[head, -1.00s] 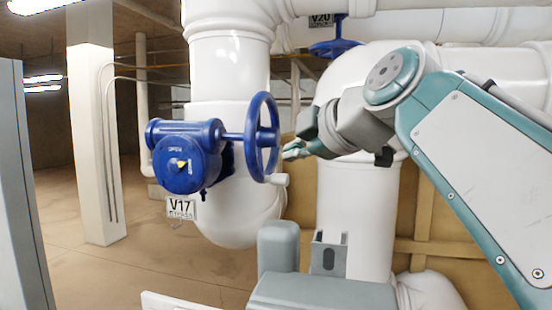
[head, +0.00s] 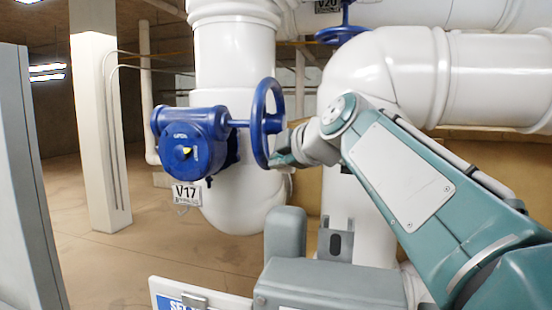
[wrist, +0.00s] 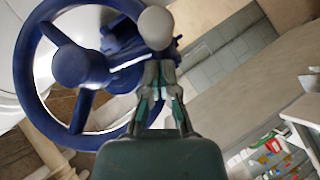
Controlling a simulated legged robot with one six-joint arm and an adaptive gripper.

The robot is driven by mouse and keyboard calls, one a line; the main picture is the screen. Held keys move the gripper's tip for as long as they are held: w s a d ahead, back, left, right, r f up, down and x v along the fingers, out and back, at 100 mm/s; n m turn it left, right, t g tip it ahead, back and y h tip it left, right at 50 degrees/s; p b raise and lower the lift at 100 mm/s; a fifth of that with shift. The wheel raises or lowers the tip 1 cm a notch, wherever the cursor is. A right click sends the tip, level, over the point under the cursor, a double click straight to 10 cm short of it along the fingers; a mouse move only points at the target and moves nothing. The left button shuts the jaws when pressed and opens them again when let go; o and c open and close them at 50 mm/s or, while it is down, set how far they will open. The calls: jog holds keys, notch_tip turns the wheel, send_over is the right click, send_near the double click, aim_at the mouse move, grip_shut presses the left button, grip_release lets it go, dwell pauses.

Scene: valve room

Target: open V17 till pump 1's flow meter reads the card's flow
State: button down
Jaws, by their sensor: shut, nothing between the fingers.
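V17 is a blue valve with a round gear housing (head: 190,145) on a white pipe. My gripper (head: 278,161) is at the wheel's lower right side. In the wrist view my gripper (wrist: 161,68) is shut, its fingertips just below the wheel's pale round handle knob (wrist: 155,27); I cannot tell if they touch. The handwheel (wrist: 28,85) fills the left there. A partly cut-off blue-and-white card (head: 172,302) is at the bottom. No flow meter reading is legible.
A second blue wheel (head: 340,34) with a V20 tag is at the top. Large white pipes (head: 385,75) stand behind my arm. A grey panel (head: 25,180) is at the left edge, with a white column (head: 103,130) beyond it. The floor between is open.

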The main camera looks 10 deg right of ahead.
jog(key=shift+f, duration=0.1)
jog(key=shift+w+d+f+n+t, duration=0.15)
jog(key=shift+w+f+n+t, duration=0.2)
jog(key=shift+t, duration=0.25)
jog(key=shift+n+t, duration=0.45)
jog(key=shift+t, duration=0.05)
jog(key=shift+w+d+f, duration=0.3)
jog(key=shift+w, duration=0.35)
jog(key=shift+w+d+f, duration=0.25)
jog(key=shift+w+f, duration=0.05)
jog(key=shift+w, duration=0.4)
jog(key=shift+w+d+f, duration=0.3)
jog(key=shift+w, duration=0.35)
jog(key=shift+w+d+r, duration=0.1)
jog(key=shift+w+d, duration=0.2)
jog(key=shift+w, duration=0.4)
jog(key=shift+w+d+r, duration=0.1)
jog(key=shift+w+d, duration=0.15)
jog(key=shift+w, duration=0.45)
